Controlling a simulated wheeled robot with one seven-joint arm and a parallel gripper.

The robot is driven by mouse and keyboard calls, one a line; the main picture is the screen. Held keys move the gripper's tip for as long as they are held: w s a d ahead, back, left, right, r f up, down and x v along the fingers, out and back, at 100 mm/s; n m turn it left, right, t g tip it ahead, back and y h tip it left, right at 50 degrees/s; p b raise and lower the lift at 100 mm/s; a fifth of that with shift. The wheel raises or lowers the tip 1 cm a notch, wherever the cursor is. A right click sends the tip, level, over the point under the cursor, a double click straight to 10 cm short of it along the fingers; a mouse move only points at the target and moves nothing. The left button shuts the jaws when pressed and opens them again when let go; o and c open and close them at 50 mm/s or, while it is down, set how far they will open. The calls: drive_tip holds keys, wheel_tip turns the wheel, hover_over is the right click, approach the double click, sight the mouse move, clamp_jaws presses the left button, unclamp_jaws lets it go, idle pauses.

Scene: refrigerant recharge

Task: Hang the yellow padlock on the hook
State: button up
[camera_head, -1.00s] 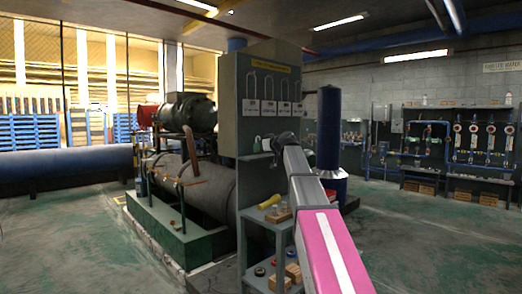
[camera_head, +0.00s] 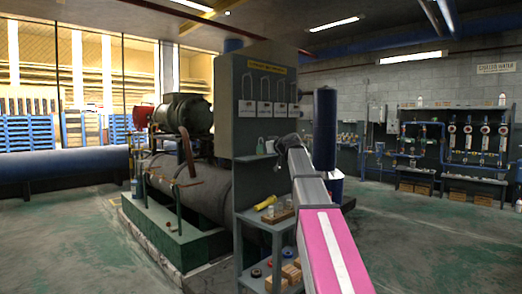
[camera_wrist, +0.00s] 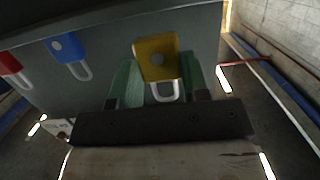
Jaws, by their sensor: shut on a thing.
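In the wrist view, my gripper (camera_wrist: 160,82) has green fingers on both sides of the yellow padlock (camera_wrist: 155,58) and is shut on it. The padlock's pale shackle points toward the gripper's base. A blue padlock (camera_wrist: 68,48) and a red padlock (camera_wrist: 12,68) are to the left against a grey surface, their shackles pointing the same way. In the head view, my arm reaches to the grey board (camera_head: 264,135); the gripper end (camera_head: 270,146) is small and partly hidden by the wrist, and the yellow padlock cannot be made out there. I cannot clearly identify the hook.
The board carries several looped shapes with white tags (camera_head: 264,108). Shelves below hold a yellow item (camera_head: 265,202) and small boxes (camera_head: 290,272). A dark blue cylinder (camera_head: 325,130) stands just right. Machinery (camera_head: 195,185) stands left. Green floor (camera_head: 420,240) is open to the right.

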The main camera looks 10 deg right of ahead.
drive_tip(key=v, duration=0.3)
drive_tip(key=shift+s+d+f, duration=0.25)
drive_tip(key=shift+s+d, duration=0.05)
drive_tip(key=shift+s, duration=0.05)
drive_tip(key=s+a+f+m+t+h, duration=0.1)
drive_tip(key=s+f+m+h, duration=0.1)
drive_tip(key=f, duration=0.6)
drive_tip(key=s+a+f+m+t+h, duration=0.1)
drive_tip(key=s+f+m+t+h, duration=0.1)
drive_tip(key=f+m+h, duration=0.3)
drive_tip(key=shift+f+h, duration=1.1)
drive_tip(key=shift+f, duration=0.4)
drive_tip(key=shift+a, duration=0.1)
